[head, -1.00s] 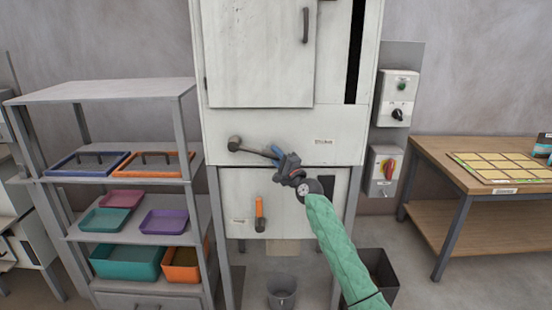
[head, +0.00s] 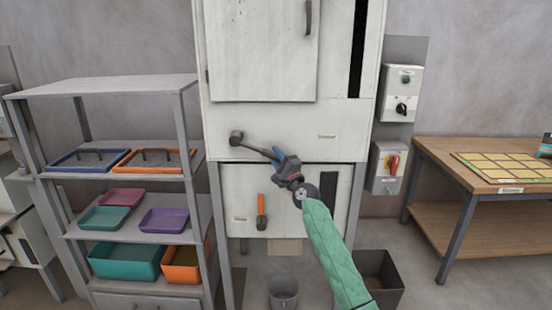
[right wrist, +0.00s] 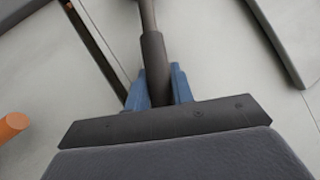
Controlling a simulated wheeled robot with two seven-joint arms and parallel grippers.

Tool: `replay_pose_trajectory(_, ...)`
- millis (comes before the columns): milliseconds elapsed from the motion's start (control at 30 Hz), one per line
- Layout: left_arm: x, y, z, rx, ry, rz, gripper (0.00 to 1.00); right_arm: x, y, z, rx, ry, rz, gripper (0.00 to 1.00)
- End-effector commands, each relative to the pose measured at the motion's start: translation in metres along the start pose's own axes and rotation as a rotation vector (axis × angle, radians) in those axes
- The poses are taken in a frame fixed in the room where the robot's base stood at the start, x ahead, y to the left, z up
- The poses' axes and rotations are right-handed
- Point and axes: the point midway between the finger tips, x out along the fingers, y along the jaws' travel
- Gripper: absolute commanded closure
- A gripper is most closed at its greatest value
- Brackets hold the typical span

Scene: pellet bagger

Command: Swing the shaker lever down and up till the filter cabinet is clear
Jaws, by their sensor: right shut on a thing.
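The filter cabinet (head: 220,120) is a tall, pale grey unit in the middle of the head view. The shaker lever (head: 252,147) sticks out from a dark round pivot on its front and slopes down to the right. My right gripper (head: 277,153) is shut on the lever's outer end. In the right wrist view the lever's dark grip (right wrist: 154,60) lies between the two blue fingers (right wrist: 160,88). The gripper hides the lever's tip in the head view. My left gripper is not in view.
An orange handle (head: 261,212) hangs on the lower panel, with a grey bucket (head: 283,291) below. A shelf of coloured trays (head: 130,177) stands left. Control boxes (head: 396,93) and a wooden table (head: 485,180) are at the right. A dark bin (head: 388,278) stands near my right arm.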

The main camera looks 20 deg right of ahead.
Motion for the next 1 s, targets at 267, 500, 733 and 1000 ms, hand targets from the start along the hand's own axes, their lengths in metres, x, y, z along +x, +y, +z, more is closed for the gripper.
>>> replay_pose_trajectory(267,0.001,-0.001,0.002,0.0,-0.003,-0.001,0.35,-0.001,0.002,0.0,0.0,0.0,0.002,0.63)
replay_pose_trajectory(500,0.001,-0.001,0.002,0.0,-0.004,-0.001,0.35,0.0,0.001,0.0,0.0,0.0,0.001,0.55)
replay_pose_trajectory(733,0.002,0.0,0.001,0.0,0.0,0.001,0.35,-0.009,0.001,0.0,0.0,0.0,0.0,0.55)
replay_pose_trajectory(1000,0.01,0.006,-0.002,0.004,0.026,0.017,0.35,-0.048,0.003,-0.001,0.0,0.001,0.002,0.55)
